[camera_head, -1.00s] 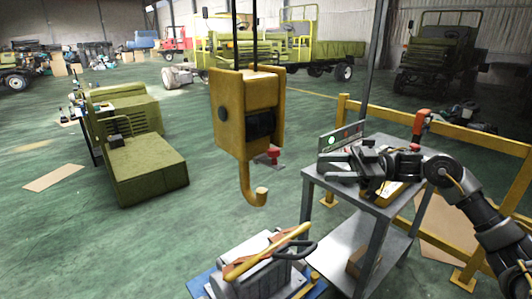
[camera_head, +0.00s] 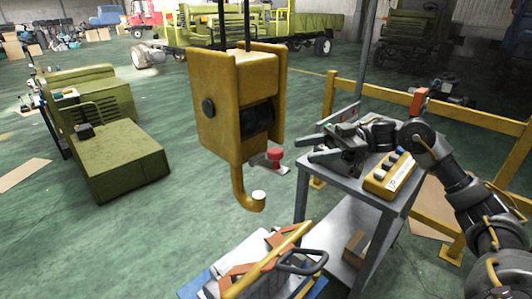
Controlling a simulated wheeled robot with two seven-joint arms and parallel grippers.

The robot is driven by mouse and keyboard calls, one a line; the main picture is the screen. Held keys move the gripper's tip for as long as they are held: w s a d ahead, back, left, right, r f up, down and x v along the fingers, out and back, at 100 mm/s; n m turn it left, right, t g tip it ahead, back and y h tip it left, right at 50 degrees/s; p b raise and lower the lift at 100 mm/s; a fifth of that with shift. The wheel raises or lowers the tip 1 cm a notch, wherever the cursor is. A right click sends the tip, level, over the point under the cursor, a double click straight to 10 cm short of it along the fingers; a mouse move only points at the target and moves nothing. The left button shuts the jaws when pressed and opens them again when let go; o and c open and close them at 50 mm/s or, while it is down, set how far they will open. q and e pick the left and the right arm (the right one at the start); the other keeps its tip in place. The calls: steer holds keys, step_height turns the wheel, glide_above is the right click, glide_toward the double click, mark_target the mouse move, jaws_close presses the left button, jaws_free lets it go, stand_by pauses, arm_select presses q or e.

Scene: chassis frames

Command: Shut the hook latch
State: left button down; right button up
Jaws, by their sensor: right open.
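A yellow hook block (camera_head: 222,105) hangs from two dark cables in the middle of the head view. Its yellow hook (camera_head: 239,190) curves below it, with a pale round tip on the right. A grey lever with a red knob (camera_head: 274,154) sticks out at the block's lower right, probably the latch; its inner end is hidden by the block. My right gripper (camera_head: 318,146) is open and empty. Its fingers point left toward the red knob, with a gap between them in the picture. My left gripper is not in view.
A grey cart (camera_head: 340,205) stands below my right arm, with a yellow button box (camera_head: 390,175) on top. A yellow rail (camera_head: 470,115) runs behind it. An engine-like unit with a yellow bar (camera_head: 268,260) lies below the hook.

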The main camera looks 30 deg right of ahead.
mark_target(273, 151)
steer(key=a+p, duration=0.1)
steer(key=a, duration=0.2)
steer(key=a+p, duration=0.1)
steer(key=a, duration=0.2)
steer(key=w+a+p, duration=0.1)
steer(key=a, duration=0.2)
steer(key=shift+w+a+r, duration=0.1)
steer(key=shift+a+r, duration=0.05)
steer(key=shift+a, duration=0.05)
steer(key=shift+w+a, duration=0.1)
steer(key=shift+a, duration=0.45)
steer(key=shift+c, duration=0.7)
jaws_close()
